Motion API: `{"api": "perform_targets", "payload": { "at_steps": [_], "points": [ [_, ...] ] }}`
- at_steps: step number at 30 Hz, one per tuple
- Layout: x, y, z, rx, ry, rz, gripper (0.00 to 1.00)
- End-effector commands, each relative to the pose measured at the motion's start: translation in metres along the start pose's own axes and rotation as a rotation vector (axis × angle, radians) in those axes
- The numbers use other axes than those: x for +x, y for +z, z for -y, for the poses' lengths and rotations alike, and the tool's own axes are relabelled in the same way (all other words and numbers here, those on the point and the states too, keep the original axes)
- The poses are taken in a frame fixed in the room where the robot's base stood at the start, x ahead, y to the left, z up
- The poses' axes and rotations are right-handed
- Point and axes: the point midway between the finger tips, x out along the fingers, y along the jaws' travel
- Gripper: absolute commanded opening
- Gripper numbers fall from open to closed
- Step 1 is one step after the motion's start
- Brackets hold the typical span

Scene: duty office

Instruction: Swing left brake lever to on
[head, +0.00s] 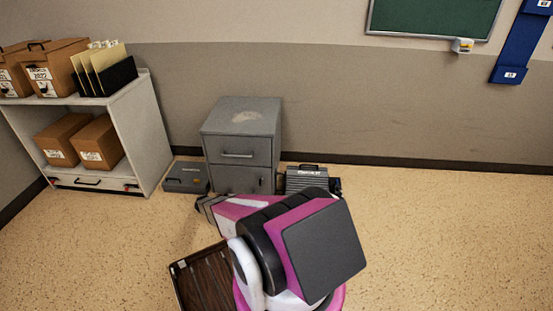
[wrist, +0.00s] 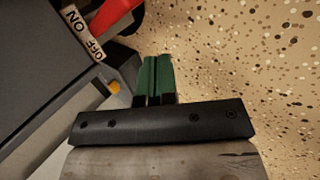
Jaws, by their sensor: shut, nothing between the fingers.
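In the wrist view, a red lever (wrist: 120,12) shows at the top left, cut off by the frame edge. Beside it is a pale label strip (wrist: 83,33) reading ON and OFF, on a dark grey body (wrist: 40,75). The lever's pivot and full position are out of view. My gripper (wrist: 155,75) is shut and empty, its green fingers together, below and right of the lever and apart from it. In the head view, small red parts show low on the white shelf unit (head: 150,135), at its left (head: 53,182) and right (head: 131,187).
An orange knob (wrist: 114,87) sits close left of my fingers. A grey case (head: 186,178), a filing cabinet (head: 240,140) and a ribbed case (head: 306,180) stand along the wall. A brown slatted tray (head: 190,275) lies on the floor. Speckled floor (head: 450,230) is clear at right.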

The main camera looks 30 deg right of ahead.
Motion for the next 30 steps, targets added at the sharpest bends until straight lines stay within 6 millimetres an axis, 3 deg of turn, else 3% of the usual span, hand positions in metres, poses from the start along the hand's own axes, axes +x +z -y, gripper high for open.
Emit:
{"api": "perform_targets", "payload": {
  "at_steps": [30],
  "points": [
    [-0.069, 0.001, 0.018, -0.001, 0.000, 0.000, 0.00]
  ]
}}
